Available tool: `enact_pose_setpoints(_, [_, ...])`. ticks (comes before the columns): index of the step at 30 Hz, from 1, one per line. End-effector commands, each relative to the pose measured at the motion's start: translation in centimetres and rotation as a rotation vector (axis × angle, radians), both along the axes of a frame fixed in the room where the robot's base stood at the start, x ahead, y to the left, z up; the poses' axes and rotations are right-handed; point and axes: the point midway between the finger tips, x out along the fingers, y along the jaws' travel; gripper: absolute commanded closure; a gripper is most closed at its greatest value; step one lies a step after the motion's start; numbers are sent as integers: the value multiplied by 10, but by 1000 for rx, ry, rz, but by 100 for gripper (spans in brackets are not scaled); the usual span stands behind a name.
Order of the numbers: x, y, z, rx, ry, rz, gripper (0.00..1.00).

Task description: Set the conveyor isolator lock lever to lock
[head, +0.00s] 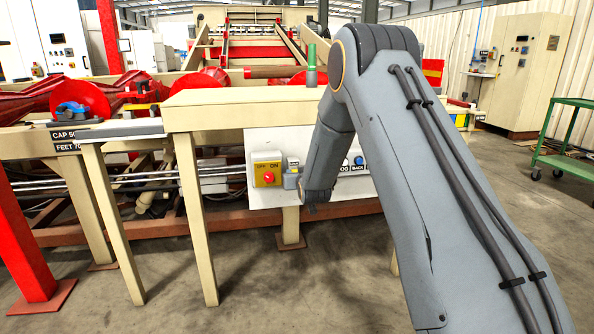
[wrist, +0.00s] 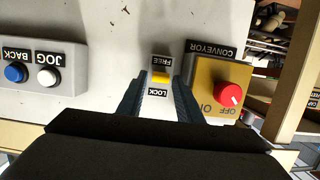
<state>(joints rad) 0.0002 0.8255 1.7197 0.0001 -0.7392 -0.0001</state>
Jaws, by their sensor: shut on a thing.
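The lock lever (wrist: 161,78) shows yellow in the wrist view, between the FREE and LOCK labels, which read upside down there. Which setting it is at, I cannot tell. My gripper (wrist: 159,88) has one dark finger on each side of it and is shut on it; the exact contact is hard to see. The yellow conveyor isolator (wrist: 219,90) with its red knob is just right of the lever in the wrist view.
A JOG and BACK button box (wrist: 42,72) is left of the lever in the wrist view. The white panel (head: 265,138) hangs below the cream table edge (head: 240,97). A green cart (head: 568,140) stands far right. Floor in front is clear.

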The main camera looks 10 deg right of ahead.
Motion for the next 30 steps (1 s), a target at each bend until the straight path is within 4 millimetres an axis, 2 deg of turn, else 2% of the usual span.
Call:
enact_pose_setpoints(1, [-1, 1, 8, 0, 32, 1, 90])
enact_pose_setpoints(3, [0, 1, 10, 0, 82, 1, 90])
enact_pose_setpoints(15, [5, 1, 17, -1, 305, 1, 90])
enact_pose_setpoints(30, [6, 1, 16, -1, 358, 1, 90])
